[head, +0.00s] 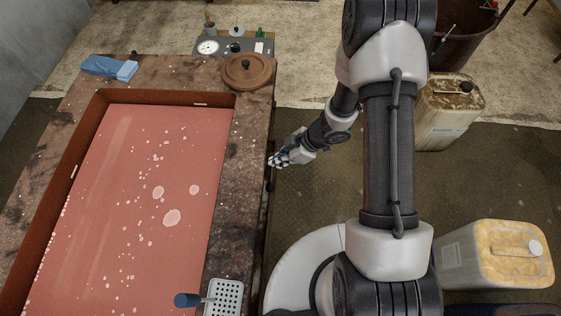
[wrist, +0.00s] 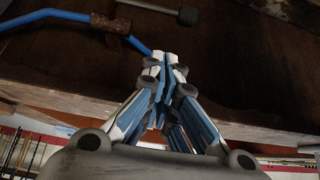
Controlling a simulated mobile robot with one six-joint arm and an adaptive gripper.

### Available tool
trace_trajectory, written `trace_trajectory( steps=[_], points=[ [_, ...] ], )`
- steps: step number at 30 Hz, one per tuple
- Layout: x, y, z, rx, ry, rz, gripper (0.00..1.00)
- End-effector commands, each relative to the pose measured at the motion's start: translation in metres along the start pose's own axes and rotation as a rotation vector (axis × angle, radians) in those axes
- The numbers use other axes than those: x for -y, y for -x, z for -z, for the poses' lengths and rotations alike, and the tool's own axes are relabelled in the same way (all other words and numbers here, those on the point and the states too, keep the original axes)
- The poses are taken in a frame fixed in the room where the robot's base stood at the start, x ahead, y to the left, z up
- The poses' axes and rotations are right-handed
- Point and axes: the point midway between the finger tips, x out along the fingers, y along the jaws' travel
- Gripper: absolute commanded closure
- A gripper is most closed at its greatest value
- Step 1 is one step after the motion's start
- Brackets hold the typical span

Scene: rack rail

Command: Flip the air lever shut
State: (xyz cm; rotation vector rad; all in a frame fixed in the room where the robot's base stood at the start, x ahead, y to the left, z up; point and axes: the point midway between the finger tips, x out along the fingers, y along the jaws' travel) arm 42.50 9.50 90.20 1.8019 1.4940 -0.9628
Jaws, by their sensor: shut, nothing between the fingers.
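My gripper (head: 277,161) is shut and empty, beside the right side of the stone-topped tank in the head view. In the wrist view its closed fingertips (wrist: 168,60) point up toward the dark side face of the tank. Above them, a blue hose (wrist: 60,14) runs into a rusty valve fitting (wrist: 110,22). A grey bar with a dark rounded end, which looks like the air lever (wrist: 150,8), extends right from near the fitting. The fingertips appear below the lever; I cannot tell whether they touch anything. The lever is not clear in the head view.
The tank's stone rim (head: 250,150) stands left of my arm, around reddish liquid (head: 150,200). A gauge panel (head: 235,46) and round wooden lid (head: 247,71) are at the back. Two jerrycans (head: 448,110) (head: 492,255) stand on the floor at right. A perforated tray (head: 224,297) is in front.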

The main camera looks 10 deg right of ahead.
Motion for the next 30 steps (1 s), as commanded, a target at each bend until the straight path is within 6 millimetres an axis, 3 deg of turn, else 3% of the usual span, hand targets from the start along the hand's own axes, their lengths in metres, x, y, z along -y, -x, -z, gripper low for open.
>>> trace_trajectory(
  steps=[1,6,9,12,19,30],
  points=[
    [0.001,-0.016,-0.002,0.000,0.002,0.004,1.00],
    [0.001,-0.054,-0.002,0.001,0.002,0.003,1.00],
    [0.001,-0.073,-0.002,0.001,0.002,0.003,1.00],
    [0.000,-0.083,-0.015,0.001,-0.003,0.000,1.00],
    [0.000,-0.095,-0.028,0.000,-0.001,0.000,1.00],
    [0.000,-0.096,-0.029,0.000,0.000,-0.001,1.00]
  ],
)
